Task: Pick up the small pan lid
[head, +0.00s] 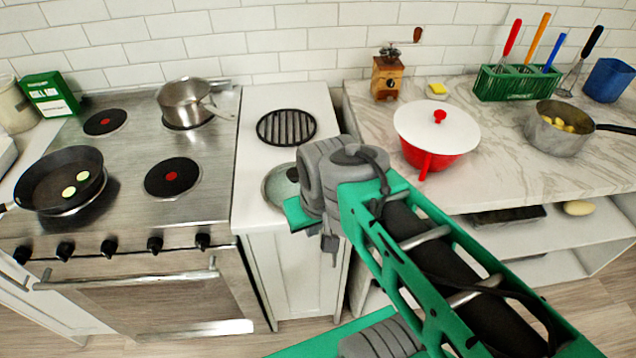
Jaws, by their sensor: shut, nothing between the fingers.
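The small pan lid (276,187) is a round, greyish lid lying on the white counter between the stove and the marble worktop. Its right part is hidden behind my wrist. A dark knob shows near its upper right. My gripper (299,214) is over the near right side of the lid, shut and empty. My wrist hides most of the fingers, and I cannot tell whether they touch the lid.
A black round trivet (286,127) lies behind the lid. The stove (135,150) on the left carries a frying pan (60,180) and a saucepan (186,102). On the marble worktop (480,185) stand a red pan with white lid (437,125), a grinder (388,77) and a pot (558,128).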

